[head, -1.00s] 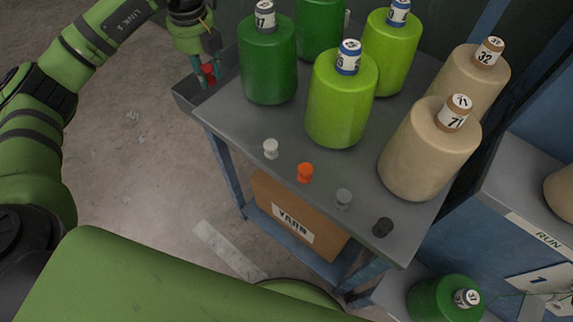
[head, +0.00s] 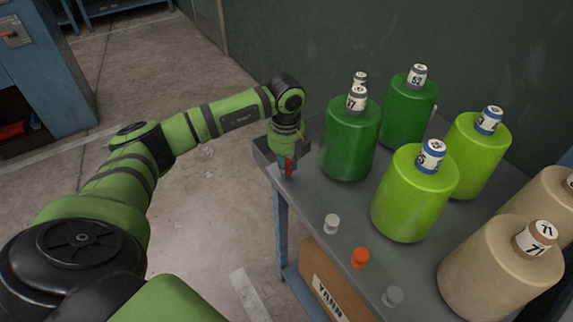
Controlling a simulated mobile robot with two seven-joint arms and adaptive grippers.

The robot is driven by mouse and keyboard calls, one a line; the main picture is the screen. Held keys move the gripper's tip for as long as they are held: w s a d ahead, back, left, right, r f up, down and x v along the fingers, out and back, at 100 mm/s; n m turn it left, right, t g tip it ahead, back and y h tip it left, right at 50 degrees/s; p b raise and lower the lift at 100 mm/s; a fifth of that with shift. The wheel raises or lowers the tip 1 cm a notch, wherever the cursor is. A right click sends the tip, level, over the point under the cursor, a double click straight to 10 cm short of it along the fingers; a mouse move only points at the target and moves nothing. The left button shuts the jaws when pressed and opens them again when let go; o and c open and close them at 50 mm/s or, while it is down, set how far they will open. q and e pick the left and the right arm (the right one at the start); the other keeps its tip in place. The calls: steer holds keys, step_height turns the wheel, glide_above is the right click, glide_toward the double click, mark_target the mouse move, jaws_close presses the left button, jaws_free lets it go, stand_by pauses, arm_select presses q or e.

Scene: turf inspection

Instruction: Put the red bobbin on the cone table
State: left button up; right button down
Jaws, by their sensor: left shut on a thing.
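The cone table (head: 310,195) is a grey metal table with large yarn cones on it. My left gripper (head: 288,172) points down at the table's left far end, beside a dark green cone (head: 350,142). It is shut on the red bobbin (head: 290,165), which shows between its fingers and is partly hidden by them. I cannot tell whether the bobbin touches the surface beneath it. On the table's near edge stand a pale grey bobbin (head: 331,223), an orange bobbin (head: 360,257) and a darker grey bobbin (head: 392,296). My right gripper is not in view.
Another dark green cone (head: 409,112), two lime cones (head: 414,195) (head: 477,155) and beige cones (head: 500,265) crowd the table. A cardboard yarn box (head: 325,285) sits below. A dark wall rises behind. A blue cabinet (head: 50,75) stands far left, with open floor between.

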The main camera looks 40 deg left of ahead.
arm_select(q)
steer(key=shift+f, duration=0.5)
steer(key=shift+f, duration=0.2)
steer(key=o, duration=0.9)
steer(key=shift+o, duration=0.2)
steer(key=shift+r, duration=0.1)
steer(key=shift+r, duration=0.65)
step_height(320, 180, up, 11)
steer(key=b, duration=0.1)
steer(key=shift+s+d, duration=0.2)
steer(key=shift+s, duration=0.1)
